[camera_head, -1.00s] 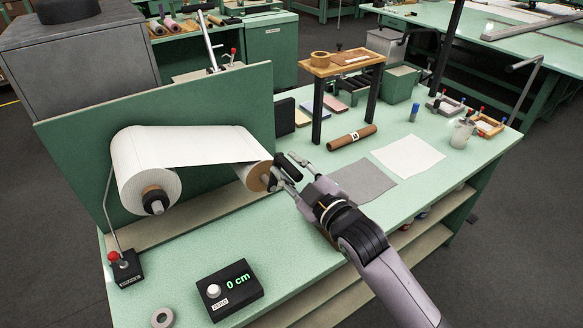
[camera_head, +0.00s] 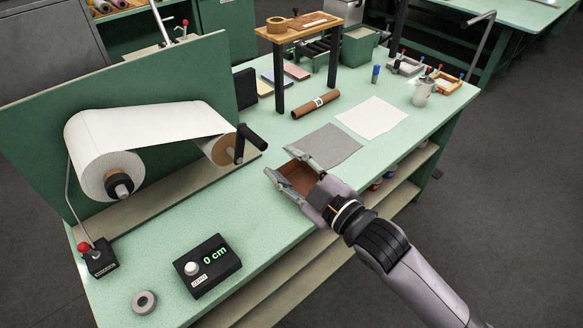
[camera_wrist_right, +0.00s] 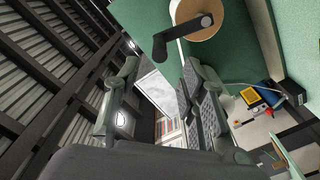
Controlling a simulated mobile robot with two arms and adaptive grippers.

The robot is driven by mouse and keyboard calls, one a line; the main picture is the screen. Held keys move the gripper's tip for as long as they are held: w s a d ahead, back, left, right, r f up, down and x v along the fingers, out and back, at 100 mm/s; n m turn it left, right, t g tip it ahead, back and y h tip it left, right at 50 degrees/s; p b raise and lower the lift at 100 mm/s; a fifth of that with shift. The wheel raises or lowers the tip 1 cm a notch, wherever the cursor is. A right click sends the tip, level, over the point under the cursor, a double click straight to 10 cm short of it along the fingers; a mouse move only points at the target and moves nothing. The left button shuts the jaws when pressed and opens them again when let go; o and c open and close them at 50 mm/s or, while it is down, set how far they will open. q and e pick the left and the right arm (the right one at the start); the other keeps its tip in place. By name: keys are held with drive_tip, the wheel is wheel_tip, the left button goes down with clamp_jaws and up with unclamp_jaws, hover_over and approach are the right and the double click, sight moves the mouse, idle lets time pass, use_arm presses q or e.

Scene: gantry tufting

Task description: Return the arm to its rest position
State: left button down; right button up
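My right gripper (camera_head: 280,162) is open above the front part of the green bench (camera_head: 262,215). It is apart from the black crank handle (camera_head: 250,140) on the take-up roll (camera_head: 218,149). A brown surface shows between and below the fingers in the head view; I cannot tell what it is. In the right wrist view, the fingers (camera_wrist_right: 160,72) are spread with nothing held between them, and the crank (camera_wrist_right: 185,38) and roll end (camera_wrist_right: 203,15) are beyond them. My left gripper is not in view.
A white fabric roll (camera_head: 105,165) feeds to the take-up roll. A counter box (camera_head: 208,265) reads 0 cm, beside a tape ring (camera_head: 144,301). Grey (camera_head: 325,147) and white (camera_head: 372,117) sheets lie beyond my gripper, near a small wooden stand (camera_head: 298,25). Floor right of the bench is clear.

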drive_tip(key=shift+s+d, duration=0.3)
drive_tip(key=shift+s, duration=0.2)
drive_tip(key=shift+f, duration=0.1)
